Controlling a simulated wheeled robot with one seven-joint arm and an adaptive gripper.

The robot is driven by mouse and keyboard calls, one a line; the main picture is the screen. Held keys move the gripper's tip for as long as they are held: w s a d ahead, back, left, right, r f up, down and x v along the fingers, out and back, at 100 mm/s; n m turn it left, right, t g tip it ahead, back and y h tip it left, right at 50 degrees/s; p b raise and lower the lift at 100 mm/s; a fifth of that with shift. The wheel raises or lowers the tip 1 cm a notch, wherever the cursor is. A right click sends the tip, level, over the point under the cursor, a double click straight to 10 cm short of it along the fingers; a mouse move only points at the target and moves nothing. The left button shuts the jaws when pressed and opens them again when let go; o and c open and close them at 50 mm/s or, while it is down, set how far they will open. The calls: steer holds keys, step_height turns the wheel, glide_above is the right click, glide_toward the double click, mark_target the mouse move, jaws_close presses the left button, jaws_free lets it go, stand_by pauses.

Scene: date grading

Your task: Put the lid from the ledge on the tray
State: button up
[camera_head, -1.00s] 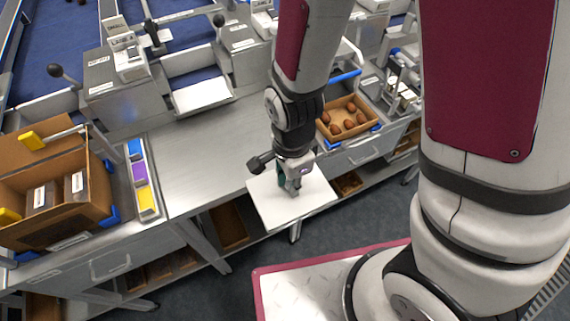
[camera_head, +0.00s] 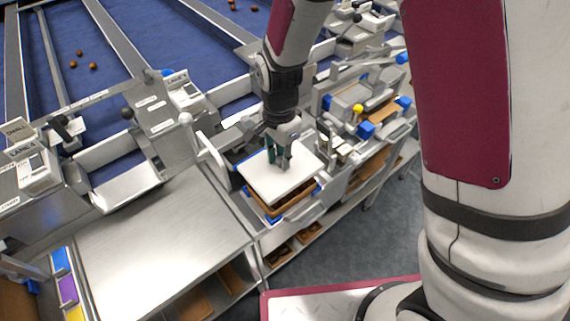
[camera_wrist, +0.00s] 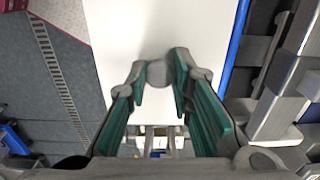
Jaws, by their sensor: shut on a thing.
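The lid is a flat white square panel (camera_head: 262,183) with a small round grey knob (camera_wrist: 160,72). My gripper (camera_head: 281,163) is above the lid in the head view, its fingers at the knob. In the wrist view my gripper (camera_wrist: 158,80) has its green-padded fingers on either side of the knob, shut on it. The tray (camera_head: 290,204) is a brown box directly below the lid in the head view. The lid covers most of the tray and hides its inside. I cannot tell whether the lid touches the tray's rim.
A bare steel counter (camera_head: 160,245) lies to the left. A blue bar (camera_wrist: 234,45) runs close along the lid's right edge in the wrist view. Metal weighing gear and blue clips (camera_head: 366,130) stand to the right. Grey floor (camera_head: 340,240) is open in front.

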mark_target(282, 171)
steer(key=shift+w+d+f, duration=0.15)
steer(key=shift+w+f, duration=0.05)
steer(key=shift+f+b, duration=0.55)
steer(key=shift+f, duration=0.15)
steer(key=shift+f+b, duration=0.85)
steer(key=shift+f, duration=1.4)
steer(key=shift+f, duration=0.75)
stand_by(0.4)
steer(key=o, duration=1.4)
steer(key=shift+o, duration=0.2)
steer(key=shift+r, duration=0.1)
